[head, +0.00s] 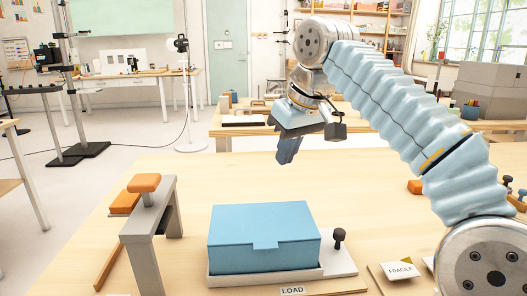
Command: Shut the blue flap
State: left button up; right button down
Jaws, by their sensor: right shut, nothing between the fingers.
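A blue box (245,259) stands on a pale base on the wooden table at the front. Its blue flap (264,220) lies flat over the top, and its tab hangs down over the front face. The flap looks shut, with no visible gap. My right gripper (287,156) is above and behind the box, pointing down, apart from it. Its fingers are shut and empty. My left gripper is not in view.
A grey stand with an orange knob (144,183) is left of the box. A dark knob (339,238) stands close at its right. A "FRAGILE" card (399,268) lies further right, near my right arm. The table behind the box is mostly clear.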

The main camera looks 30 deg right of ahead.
dwell(0.4)
notch_tip(320, 180, up, 5)
jog(key=p, duration=0.4)
dwell(2.0)
